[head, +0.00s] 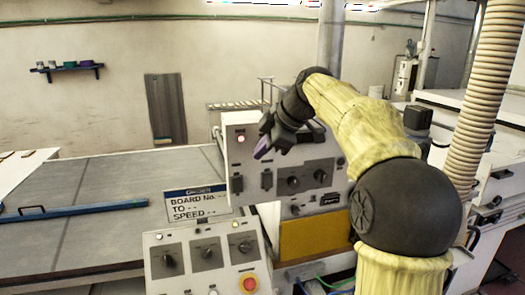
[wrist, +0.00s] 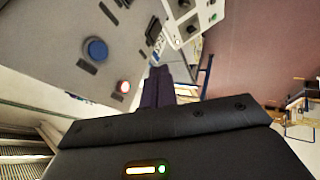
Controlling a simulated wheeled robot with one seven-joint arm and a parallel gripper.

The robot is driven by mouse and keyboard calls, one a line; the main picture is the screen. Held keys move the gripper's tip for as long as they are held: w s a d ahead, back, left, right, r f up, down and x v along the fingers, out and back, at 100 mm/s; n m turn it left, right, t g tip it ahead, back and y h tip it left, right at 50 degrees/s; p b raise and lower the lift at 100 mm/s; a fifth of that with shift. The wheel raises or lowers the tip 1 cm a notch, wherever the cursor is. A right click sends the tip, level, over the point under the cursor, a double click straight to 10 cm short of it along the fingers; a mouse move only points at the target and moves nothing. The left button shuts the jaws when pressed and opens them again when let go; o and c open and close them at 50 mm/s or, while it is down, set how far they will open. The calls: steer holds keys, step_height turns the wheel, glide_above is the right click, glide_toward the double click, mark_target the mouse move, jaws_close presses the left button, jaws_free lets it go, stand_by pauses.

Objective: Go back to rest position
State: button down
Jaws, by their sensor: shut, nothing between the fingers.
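My gripper (head: 262,147) is raised in front of the upper grey control panel (head: 240,190) in the head view. Its dark fingers are together with nothing between them. In the wrist view my gripper's fingers (wrist: 158,84) point toward the gap beside a grey panel face (wrist: 60,45), which has a blue round knob (wrist: 96,49) and a lit red button (wrist: 123,87). I cannot tell whether the fingers touch any panel. My arm, in a yellowish cover, reaches in from the right and hides part of the machine behind it.
A lower control panel (head: 190,262) with knobs and a red button (head: 249,284) stands in front. A sign (head: 197,203) and a blue bar (head: 70,211) are on the wide grey table (head: 110,180) at left. A ribbed hose (head: 485,100) hangs at right.

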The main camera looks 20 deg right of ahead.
steer(key=s+a+f+m+g+h, duration=0.15)
steer(key=s+f+m, duration=0.3)
steer(key=f, duration=0.55)
steer(key=s+a+f+m+g+h, duration=0.15)
steer(key=s+f+m, duration=0.3)
steer(key=f, duration=0.45)
steer(key=s+f+m+h, duration=0.1)
steer(key=s+f+m, duration=0.6)
steer(key=s+f, duration=0.6)
steer(key=shift+s+d+f+m+h, duration=0.2)
steer(key=shift+s+f+m+h, duration=0.15)
steer(key=shift+s, duration=0.75)
steer(key=shift+r, duration=0.1)
